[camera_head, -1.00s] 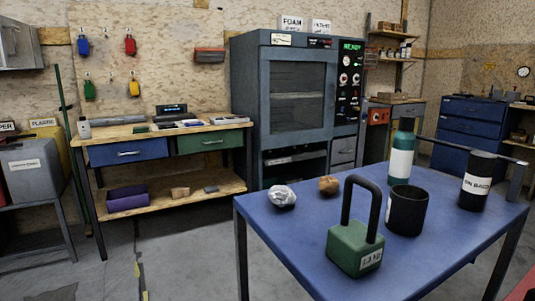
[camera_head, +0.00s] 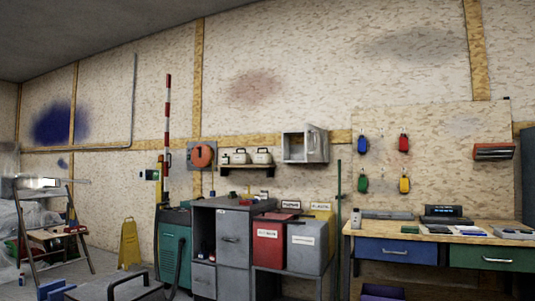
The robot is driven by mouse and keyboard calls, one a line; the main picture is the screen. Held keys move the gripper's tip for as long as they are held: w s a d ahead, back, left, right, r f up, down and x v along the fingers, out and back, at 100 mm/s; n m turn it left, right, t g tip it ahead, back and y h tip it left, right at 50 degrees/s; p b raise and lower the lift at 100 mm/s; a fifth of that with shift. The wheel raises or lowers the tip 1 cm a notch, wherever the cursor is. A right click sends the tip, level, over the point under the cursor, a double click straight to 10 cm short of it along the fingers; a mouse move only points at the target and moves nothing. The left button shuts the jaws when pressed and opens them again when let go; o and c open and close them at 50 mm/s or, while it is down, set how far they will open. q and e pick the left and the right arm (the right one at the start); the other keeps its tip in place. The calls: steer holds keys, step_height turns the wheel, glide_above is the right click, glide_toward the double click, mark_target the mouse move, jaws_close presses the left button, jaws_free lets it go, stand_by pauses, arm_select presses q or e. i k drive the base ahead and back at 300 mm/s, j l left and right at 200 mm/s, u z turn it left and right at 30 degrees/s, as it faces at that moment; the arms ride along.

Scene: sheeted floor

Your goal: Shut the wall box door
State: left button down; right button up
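The grey wall box (camera_head: 294,147) is fixed to the wooden wall near the middle of the head view, above the bins and right of a small shelf. Its front is open and the inside shows. Its door (camera_head: 317,143) stands swung out on the right side of the box. Neither of my grippers is in view.
Below the wall box stand a grey cabinet (camera_head: 236,240), a red bin (camera_head: 268,243) and a grey bin (camera_head: 306,246) on a stand. A workbench (camera_head: 472,238) is at the right. A yellow floor sign (camera_head: 129,243) and a ladder (camera_head: 76,216) stand at the left.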

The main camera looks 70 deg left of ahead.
mark_target(318, 144)
steer(key=k+u, duration=0.1)
steer(key=u, duration=0.25)
steer(key=j+u, duration=0.15)
steer(key=u, duration=0.25)
steer(key=k+j+u, duration=0.15)
steer(key=u, duration=0.2)
steer(key=i+j, duration=0.1)
steer(key=i, duration=0.35)
steer(key=i+j, duration=0.15)
steer(key=i, duration=0.25)
steer(key=i+j, duration=0.1)
steer(key=i, duration=0.35)
